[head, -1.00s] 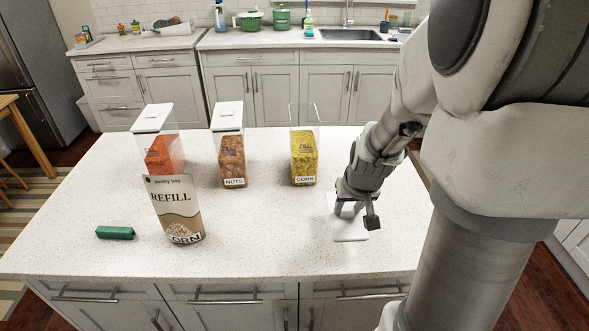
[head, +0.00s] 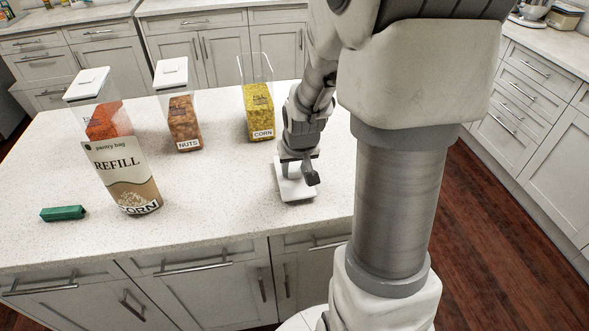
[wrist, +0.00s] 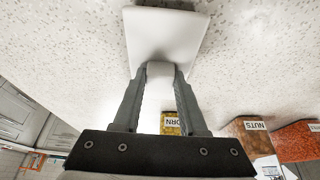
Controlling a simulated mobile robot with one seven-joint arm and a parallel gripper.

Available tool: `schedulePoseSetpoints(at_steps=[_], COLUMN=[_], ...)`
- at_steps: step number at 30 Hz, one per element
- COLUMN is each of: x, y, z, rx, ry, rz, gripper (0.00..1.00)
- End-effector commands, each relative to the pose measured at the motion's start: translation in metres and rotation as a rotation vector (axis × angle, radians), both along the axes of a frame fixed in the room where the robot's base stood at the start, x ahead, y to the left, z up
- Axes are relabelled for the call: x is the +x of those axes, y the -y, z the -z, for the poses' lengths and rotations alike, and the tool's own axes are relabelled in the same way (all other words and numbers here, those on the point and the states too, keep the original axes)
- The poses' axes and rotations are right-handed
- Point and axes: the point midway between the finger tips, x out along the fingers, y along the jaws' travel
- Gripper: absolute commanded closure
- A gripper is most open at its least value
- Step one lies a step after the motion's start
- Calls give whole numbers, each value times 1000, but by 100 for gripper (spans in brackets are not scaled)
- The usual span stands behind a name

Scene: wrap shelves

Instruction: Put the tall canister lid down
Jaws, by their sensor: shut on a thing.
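The white lid (head: 296,186) is at the right part of the island counter, in front of the corn canister. My gripper (head: 299,165) is above it, pointing down. In the wrist view my gripper (wrist: 161,80) is shut on the knob of the lid (wrist: 165,35), a small white block between the fingertips. The lid is flat, at or very near the counter top; I cannot tell whether it touches. The tall corn canister (head: 259,115) stands open-topped behind my gripper, with yellow corn inside.
Lidded canisters of nuts (head: 183,120) and orange contents (head: 103,118) stand to the left. A corn refill bag (head: 125,180) stands upright in front of them. A green block (head: 63,213) lies at the left. The counter's middle (head: 215,200) is clear.

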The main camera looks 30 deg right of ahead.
Motion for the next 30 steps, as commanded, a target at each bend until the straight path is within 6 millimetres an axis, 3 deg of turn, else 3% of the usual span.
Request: schedulePoseSetpoints(at_steps=[5, 6, 10, 23, 30], x=[0, 0, 0, 0, -14], y=[0, 0, 0, 0, -4], z=[5, 3, 3, -4, -40], rx=[0, 0, 0, 0, -2], ry=[0, 0, 0, 1, 5], rz=[0, 0, 0, 0, 0], gripper=[100, 53, 30, 29, 29])
